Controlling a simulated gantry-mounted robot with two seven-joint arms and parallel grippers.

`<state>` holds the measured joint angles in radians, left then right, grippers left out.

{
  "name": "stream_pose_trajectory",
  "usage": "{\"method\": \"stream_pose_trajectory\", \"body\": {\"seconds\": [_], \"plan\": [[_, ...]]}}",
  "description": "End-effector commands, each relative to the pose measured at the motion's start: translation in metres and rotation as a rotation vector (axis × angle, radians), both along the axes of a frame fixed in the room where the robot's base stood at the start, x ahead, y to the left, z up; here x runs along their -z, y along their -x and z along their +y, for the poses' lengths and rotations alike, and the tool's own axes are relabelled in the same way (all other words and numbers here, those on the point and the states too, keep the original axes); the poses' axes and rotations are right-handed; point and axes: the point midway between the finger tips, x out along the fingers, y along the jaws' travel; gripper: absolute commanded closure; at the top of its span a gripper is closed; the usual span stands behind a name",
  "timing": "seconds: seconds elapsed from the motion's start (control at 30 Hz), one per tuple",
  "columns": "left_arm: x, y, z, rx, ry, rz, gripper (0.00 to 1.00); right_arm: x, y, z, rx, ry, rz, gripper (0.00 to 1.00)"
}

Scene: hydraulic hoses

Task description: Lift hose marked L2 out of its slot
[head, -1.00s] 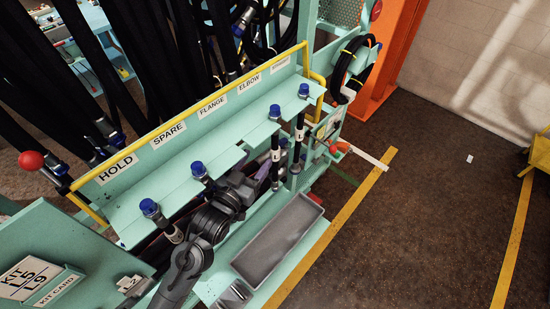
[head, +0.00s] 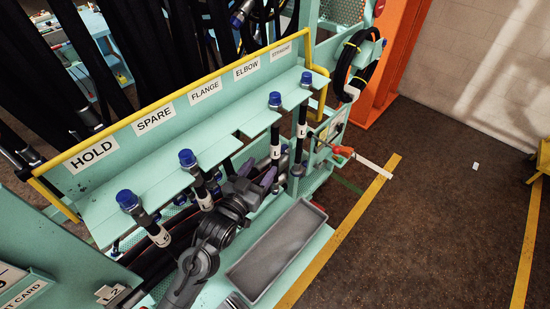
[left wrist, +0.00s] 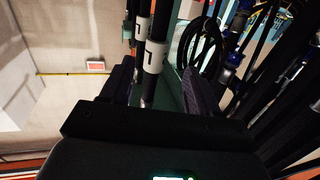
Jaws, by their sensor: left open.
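Black hoses with blue caps hang in slots along the teal rack shelf (head: 105,215). One hose (head: 275,150) in the right half carries a white label whose full mark I cannot read; another hose (head: 301,130) hangs to its right. My left gripper (head: 257,175), with purple-grey fingers, is open just below and left of the first hose's label. In the left wrist view a labelled hose (left wrist: 153,57) stands between the open fingers (left wrist: 160,88), with no clear contact. A second labelled hose (left wrist: 143,28) shows beyond it. My right gripper is not in view.
A small card (head: 112,292) reads L2 at lower left. Two more capped hoses (head: 160,237) (head: 205,200) hang left of my gripper. A grey tray (head: 275,250) lies in front of the rack. Shelf signs read HOLD, SPARE, FLANGE, ELBOW. Open floor lies to the right.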

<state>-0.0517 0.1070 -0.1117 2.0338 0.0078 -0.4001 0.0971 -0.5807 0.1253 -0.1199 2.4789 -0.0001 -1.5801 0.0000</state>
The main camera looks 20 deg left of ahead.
Motion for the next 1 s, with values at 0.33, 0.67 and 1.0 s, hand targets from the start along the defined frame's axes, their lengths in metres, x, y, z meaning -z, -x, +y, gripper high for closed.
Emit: {"method": "stream_pose_trajectory", "body": {"seconds": [0.33, 0.67, 1.0], "plan": [[-0.001, -0.03, -0.004, 0.0, 0.0, 0.0, 0.39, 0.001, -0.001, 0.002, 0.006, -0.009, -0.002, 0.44], [-0.003, -0.066, -0.013, -0.001, 0.001, -0.001, 0.39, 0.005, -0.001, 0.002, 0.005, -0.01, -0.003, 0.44], [-0.003, -0.08, -0.015, 0.0, 0.0, 0.0, 0.39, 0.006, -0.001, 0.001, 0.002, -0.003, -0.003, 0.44]]}}
